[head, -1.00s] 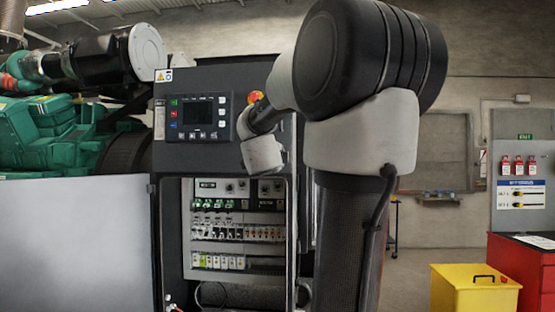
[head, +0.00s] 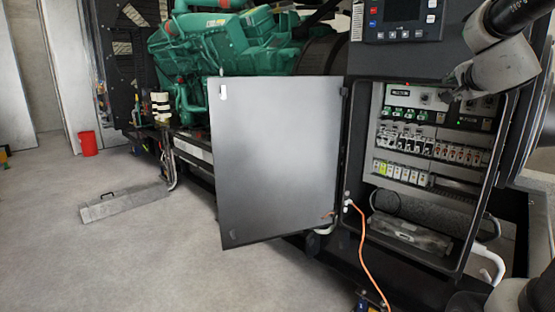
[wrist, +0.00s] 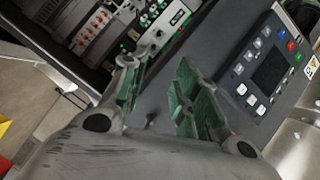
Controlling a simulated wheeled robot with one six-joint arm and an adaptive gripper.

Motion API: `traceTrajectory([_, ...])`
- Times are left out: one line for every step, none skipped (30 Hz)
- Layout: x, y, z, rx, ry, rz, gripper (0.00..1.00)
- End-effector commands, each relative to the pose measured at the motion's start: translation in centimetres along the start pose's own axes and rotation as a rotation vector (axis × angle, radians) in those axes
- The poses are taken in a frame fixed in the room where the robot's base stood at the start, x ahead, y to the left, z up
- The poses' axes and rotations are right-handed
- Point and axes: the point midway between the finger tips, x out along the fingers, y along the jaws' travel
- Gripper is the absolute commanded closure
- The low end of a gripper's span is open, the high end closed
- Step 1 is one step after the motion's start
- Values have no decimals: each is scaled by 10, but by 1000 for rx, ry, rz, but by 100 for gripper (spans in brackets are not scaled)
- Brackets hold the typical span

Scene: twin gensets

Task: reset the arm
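My gripper (wrist: 162,78) shows in the wrist view with its two green-padded fingers apart and nothing between them. Beyond the fingers are the control panel (wrist: 268,68) with its screen and buttons, at right, and the open breaker compartment (wrist: 110,30) at upper left. In the head view my arm comes in at the upper right, with its end in front of the top right of the control cabinet (head: 397,62). The gripper's fingers are hard to make out there, and I cannot tell whether they touch the cabinet.
The cabinet door (head: 277,160) stands open to the left. An orange cable (head: 366,250) hangs from the cabinet's lower left. A green genset (head: 205,55) stands behind.

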Motion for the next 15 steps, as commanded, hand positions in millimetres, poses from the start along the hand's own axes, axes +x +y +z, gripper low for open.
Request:
traceTrajectory([-14,19,34,-138,-148,37,70])
traceTrajectory([-25,33,54,-222,-237,61,70])
traceTrajectory([-42,51,77,-330,-349,93,70])
traceTrajectory([-56,66,93,-407,-430,118,70])
traceTrajectory([-71,82,106,-484,-509,145,70])
traceTrajectory([-94,103,121,-584,-609,181,70])
traceTrajectory([-111,119,129,-658,-681,209,70])
traceTrajectory([-129,135,136,-732,-750,237,70])
traceTrajectory([-153,157,140,-827,-834,277,70])
traceTrajectory([-171,172,142,-897,-893,305,70])
traceTrajectory([-187,186,142,-964,-945,333,70])
traceTrajectory([-208,203,140,-1050,-1005,368,70])
traceTrajectory([-222,214,137,-1112,-1042,389,70])
traceTrajectory([-235,224,134,-1175,-1071,406,70])
traceTrajectory([-247,233,130,-1243,-1090,412,70])
